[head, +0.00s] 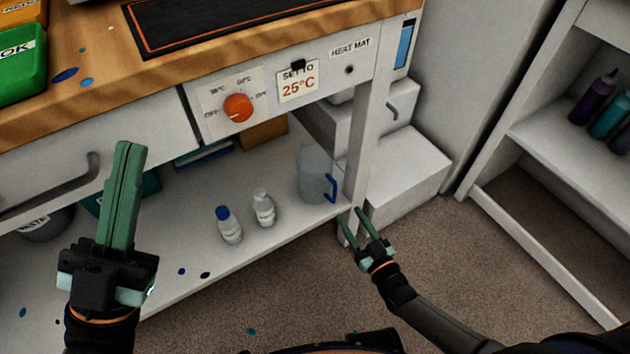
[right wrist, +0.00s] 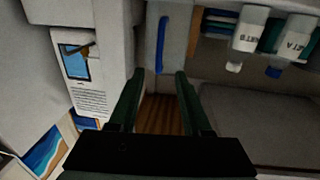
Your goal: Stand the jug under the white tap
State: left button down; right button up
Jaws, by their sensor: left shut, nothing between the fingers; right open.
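The jug (head: 314,170) is pale and translucent with a blue handle. It stands upright on the low shelf under the bench, near the shelf's right end, its handle facing right. In the right wrist view the jug (right wrist: 180,38) is beyond my fingertips, its blue handle roughly ahead of them. My right gripper (head: 356,217) is open and empty, in front of the bench leg, apart from the jug; it also shows in the right wrist view (right wrist: 157,76). My left gripper (head: 130,146) is shut and empty, in front of the drawer. No white tap is visible.
Two small bottles, one blue-capped (head: 229,225) and one white-capped (head: 263,207), stand left of the jug on the low shelf (head: 200,270). The bench leg (head: 366,130) rises right of the jug. A white box (head: 405,175) stands behind it.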

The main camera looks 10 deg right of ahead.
aim_at(335, 193)
jog(key=b+x, duration=0.1)
jog(key=x, duration=0.3)
jog(key=shift+w, duration=0.25)
jog(key=b+x, duration=0.2)
jog(key=x, duration=0.2)
jog(key=shift+w+b, duration=0.2)
jog(key=shift+b, duration=0.1)
jog(key=shift+w+a, duration=0.1)
jog(key=shift+w, duration=0.35)
jog(key=shift+r, duration=0.1)
grip_shut()
dwell(0.4)
